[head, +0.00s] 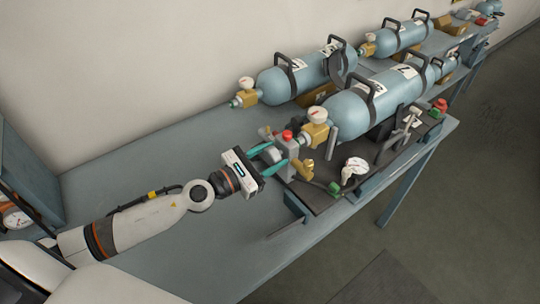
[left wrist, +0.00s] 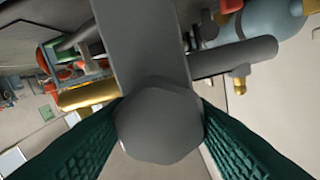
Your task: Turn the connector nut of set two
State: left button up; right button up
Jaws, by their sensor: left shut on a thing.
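The connector nut (left wrist: 160,128) is a grey hexagonal piece at the middle of the left wrist view, at the end of a grey block. My left gripper (head: 276,152) has green fingers on both sides of the nut and is shut on it. In the head view the nut (head: 272,154) shows small between the fingers, at the left end of the near breathing set. That set's pale blue cylinder (head: 345,114) lies on a dark board with a numbered white label. The gripper partly hides the nut. My right gripper is not in view.
A gauge (head: 356,166), a brass fitting (head: 305,169) and a red knob (head: 287,135) sit close to my left gripper. Another cylinder (head: 278,85) lies behind, with more sets further right. The blue-grey table (head: 150,165) is clear behind my left arm.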

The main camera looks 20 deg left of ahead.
pick_arm(q)
jog(key=m, duration=0.5)
jog(key=shift+f+m+p, duration=0.15)
jog(key=shift+m+p, duration=0.25)
dwell(0.4)
jog(key=o, duration=1)
jog(key=shift+b+v, duration=2.85)
jog(key=shift+v, duration=3.15)
